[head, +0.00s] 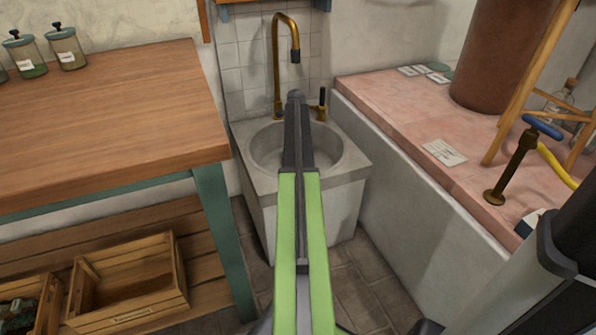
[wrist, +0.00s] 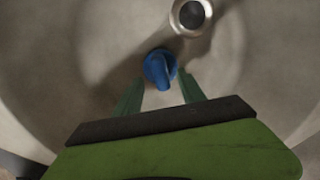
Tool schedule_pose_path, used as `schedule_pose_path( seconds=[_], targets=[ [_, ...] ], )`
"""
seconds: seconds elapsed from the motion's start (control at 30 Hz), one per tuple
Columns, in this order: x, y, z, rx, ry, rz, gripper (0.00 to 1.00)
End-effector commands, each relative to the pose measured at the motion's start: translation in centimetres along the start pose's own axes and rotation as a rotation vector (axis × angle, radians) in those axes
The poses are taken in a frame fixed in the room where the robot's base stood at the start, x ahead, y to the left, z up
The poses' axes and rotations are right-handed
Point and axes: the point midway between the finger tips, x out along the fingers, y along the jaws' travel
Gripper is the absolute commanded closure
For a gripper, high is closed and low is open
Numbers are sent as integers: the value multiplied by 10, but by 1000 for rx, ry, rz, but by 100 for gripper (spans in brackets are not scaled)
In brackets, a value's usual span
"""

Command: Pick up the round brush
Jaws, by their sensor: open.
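A small blue thing (wrist: 160,68), which looks like the round brush, shows in the wrist view inside a pale, rounded basin. My gripper (wrist: 161,77) is open, with one green finger on each side of the blue thing. I cannot tell whether either finger touches it or how far above it they are. In the head view my arm reaches out over the sink (head: 265,150), and my fingers and the brush are hidden behind the arm.
A brass tap (head: 277,65) rises behind the sink. A round metal fitting with a dark centre (wrist: 191,14) is near the blue thing. A wooden table (head: 110,115) stands left, and a pink-topped ledge (head: 400,110) with a blue-handled valve (head: 520,155) runs along the right.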

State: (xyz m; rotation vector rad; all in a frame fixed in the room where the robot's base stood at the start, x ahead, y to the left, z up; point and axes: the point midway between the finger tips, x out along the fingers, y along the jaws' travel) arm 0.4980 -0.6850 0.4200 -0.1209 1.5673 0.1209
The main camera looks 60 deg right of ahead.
Motion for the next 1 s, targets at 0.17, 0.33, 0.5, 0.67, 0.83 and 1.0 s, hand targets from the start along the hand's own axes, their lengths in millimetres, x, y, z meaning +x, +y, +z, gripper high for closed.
schedule_pose_path(
  seconds=[0.17, 0.33, 0.5, 0.67, 0.83, 1.0],
  targets=[
    [35, -2, 0, 0, 0, 0, 53],
    [32, -2, 0, 0, 0, 0, 53],
    [32, -2, 0, 1, 0, 0, 66],
    [32, -2, 0, 1, 0, 0, 87],
    [32, -2, -1, 1, 0, 0, 100],
    [32, -2, -1, 2, 0, 0, 100]
  ],
)
